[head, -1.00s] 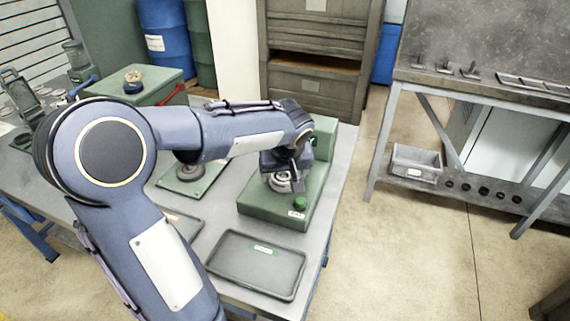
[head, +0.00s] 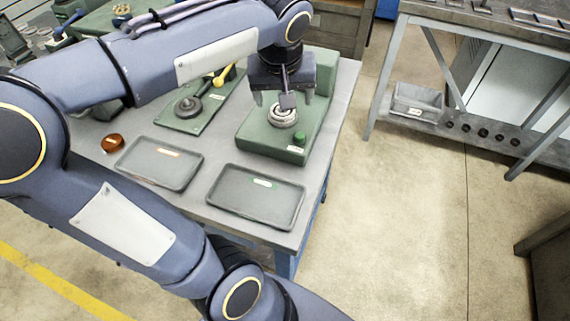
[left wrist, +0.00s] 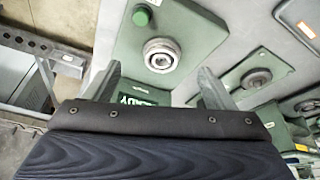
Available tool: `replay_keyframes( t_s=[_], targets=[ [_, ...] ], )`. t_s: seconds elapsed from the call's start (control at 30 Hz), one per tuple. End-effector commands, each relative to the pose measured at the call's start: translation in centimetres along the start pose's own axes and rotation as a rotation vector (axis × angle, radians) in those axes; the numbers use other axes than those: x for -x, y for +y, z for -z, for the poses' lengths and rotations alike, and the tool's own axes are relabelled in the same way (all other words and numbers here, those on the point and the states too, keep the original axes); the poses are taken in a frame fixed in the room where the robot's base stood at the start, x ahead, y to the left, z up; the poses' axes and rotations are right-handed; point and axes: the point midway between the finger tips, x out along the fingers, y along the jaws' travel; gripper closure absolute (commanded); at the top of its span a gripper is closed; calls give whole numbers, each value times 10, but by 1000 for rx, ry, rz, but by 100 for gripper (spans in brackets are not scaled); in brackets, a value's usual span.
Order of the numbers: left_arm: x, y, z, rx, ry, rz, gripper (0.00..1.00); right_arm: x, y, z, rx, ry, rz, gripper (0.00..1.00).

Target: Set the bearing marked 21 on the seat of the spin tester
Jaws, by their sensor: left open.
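The green spin tester (head: 262,141) stands at the table's right side. A bright metal ring, seemingly the bearing (head: 283,118), lies flat on its round seat; no number is legible on it. In the left wrist view, the bearing (left wrist: 161,55) shows as a pale ring with a dark centre, beyond my fingertips. My left gripper (head: 283,98) is above the tester with its fingers apart. In the left wrist view, my left gripper (left wrist: 159,72) is open and empty, its fingers on either side of the line to the ring. My right gripper is out of view.
Two empty grey trays, one with an orange label (head: 147,172) and one with a green label (head: 230,205), lie in front. A green plate fixture (head: 215,110) with a yellow-ended lever stands left of the tester. An orange-brown round item (head: 112,143) lies further left.

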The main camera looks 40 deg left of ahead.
Motion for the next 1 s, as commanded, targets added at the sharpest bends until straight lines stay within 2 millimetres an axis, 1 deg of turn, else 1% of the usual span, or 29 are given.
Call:
replay_keyframes(
  t_s=[0.03, 0.07, 0.1, 0.17, 0.2, 0.3, 0.4, 0.47, 0.53, 0.77, 0.93, 1.0],
  targets=[
    [-2, -8, -25, -53, -24, -54, 22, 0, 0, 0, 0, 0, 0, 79],
    [-4, -10, -41, -94, -39, -96, 22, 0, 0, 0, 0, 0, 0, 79],
    [-7, -12, -63, -149, -56, -155, 22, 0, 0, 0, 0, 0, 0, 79],
    [-12, -14, -95, -222, -69, -245, 22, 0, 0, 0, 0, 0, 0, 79],
    [-15, -13, -115, -265, -70, -304, 22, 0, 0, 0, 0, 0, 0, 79],
    [-23, -10, -156, -347, -53, -428, 22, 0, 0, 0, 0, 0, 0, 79],
    [-28, -6, -182, -395, -28, -510, 22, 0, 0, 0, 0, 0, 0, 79],
    [-30, -5, -190, -412, -18, -537, 22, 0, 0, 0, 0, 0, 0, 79],
    [-31, -4, -194, -421, -11, -552, 22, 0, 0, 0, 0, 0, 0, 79],
    [-31, -3, -195, -424, -12, -554, 22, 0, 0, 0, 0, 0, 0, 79],
    [-11, -2, -187, -424, -12, -553, 22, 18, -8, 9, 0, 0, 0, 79],
    [-12, -3, -188, -424, -12, -553, 22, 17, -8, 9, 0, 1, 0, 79]
  ],
)
